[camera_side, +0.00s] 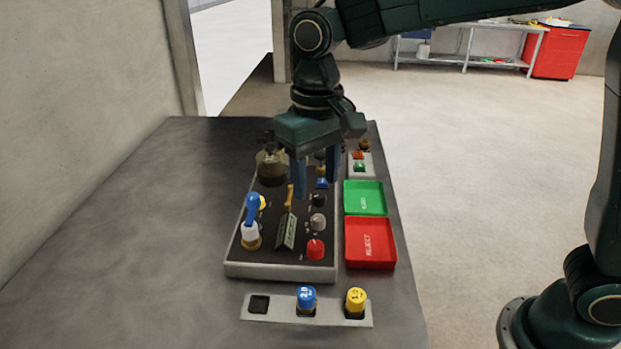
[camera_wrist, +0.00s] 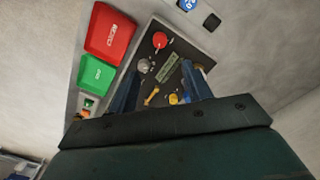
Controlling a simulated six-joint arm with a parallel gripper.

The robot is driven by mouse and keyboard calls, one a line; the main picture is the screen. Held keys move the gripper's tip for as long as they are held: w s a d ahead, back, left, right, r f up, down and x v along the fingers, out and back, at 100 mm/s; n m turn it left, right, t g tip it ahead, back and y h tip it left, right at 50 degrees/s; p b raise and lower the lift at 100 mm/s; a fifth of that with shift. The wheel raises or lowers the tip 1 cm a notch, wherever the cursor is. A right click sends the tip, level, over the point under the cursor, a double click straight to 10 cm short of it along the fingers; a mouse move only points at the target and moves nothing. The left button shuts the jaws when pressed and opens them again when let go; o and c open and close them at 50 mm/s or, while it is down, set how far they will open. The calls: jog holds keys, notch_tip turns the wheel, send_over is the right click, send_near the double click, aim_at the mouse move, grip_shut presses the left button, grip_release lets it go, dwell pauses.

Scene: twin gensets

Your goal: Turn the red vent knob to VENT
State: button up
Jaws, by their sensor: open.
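The red knob (camera_side: 316,249) sits at the front right corner of the dark control panel (camera_side: 270,262). In the wrist view the red knob (camera_wrist: 160,40) shows beyond the fingertips, unobstructed. Its VENT marking is too small to read. My gripper (camera_side: 316,190) is open and empty, fingers pointing down, above the middle to back part of the panel. It is behind and above the red knob, apart from it. In the wrist view my gripper (camera_wrist: 162,68) has its two fingers spread over the panel.
A red tray (camera_side: 385,264) and green tray (camera_side: 366,210) lie right. A front strip (camera_side: 332,318) holds blue and yellow caps. The table's left is clear.

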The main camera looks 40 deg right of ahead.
aim_at(316, 245)
notch_tip(316, 245, down, 14)
jog(key=shift+r, duration=0.15)
dwell(0.7)
jog(key=c, duration=1)
jog(key=shift+o, duration=0.2)
